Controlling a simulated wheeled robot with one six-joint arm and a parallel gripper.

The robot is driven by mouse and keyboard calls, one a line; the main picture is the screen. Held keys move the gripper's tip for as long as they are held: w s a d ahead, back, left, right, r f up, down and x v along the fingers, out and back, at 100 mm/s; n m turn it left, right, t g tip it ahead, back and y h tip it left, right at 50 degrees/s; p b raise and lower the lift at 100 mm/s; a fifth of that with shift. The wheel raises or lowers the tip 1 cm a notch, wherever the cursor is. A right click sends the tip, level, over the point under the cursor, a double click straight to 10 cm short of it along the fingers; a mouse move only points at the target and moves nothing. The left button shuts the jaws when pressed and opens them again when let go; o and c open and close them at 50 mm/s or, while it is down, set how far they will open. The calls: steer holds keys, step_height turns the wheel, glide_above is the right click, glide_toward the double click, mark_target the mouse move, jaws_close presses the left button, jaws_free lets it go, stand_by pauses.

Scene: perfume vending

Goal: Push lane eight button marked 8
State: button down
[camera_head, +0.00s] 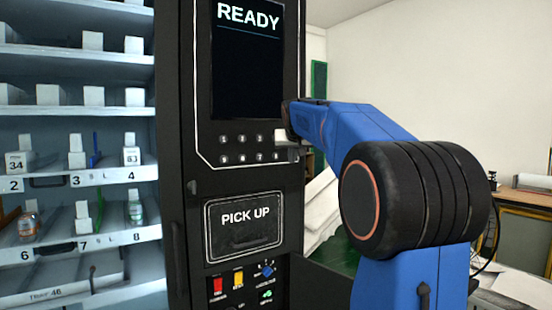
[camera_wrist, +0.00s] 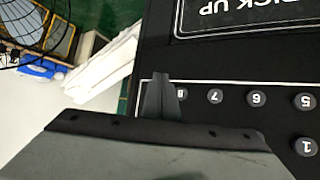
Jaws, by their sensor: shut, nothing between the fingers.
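The button marked 8 (camera_wrist: 181,94) is a small round dark button with a white numeral, upside down in the wrist view. It is the last of the row with buttons 7 (camera_wrist: 215,96), 6 (camera_wrist: 256,98) and 5 (camera_wrist: 304,101). My gripper (camera_wrist: 162,88) is shut and empty, its fingertips right beside button 8 and partly overlapping it in view. Whether they touch it I cannot tell. In the head view the keypad (camera_head: 243,148) sits below the screen, and my gripper (camera_head: 284,145) reaches its right end from the right, hiding part of it.
The black machine's screen (camera_head: 248,70) reads READY. Below the keypad is the PICK UP flap (camera_head: 243,228), with red, yellow, blue and green controls underneath. Shelves (camera_head: 75,175) with numbered lanes and boxes stand left. White sheets (camera_head: 322,205) and a table are right.

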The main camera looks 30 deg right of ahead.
steer(key=shift+w, duration=3.85)
steer(key=shift+w, duration=0.1)
steer(key=shift+w, duration=0.35)
steer(key=shift+w, duration=0.4)
steer(key=shift+s, duration=0.85)
steer(key=shift+s, duration=0.1)
steer(key=s, duration=0.4)
steer(key=shift+s, duration=0.4)
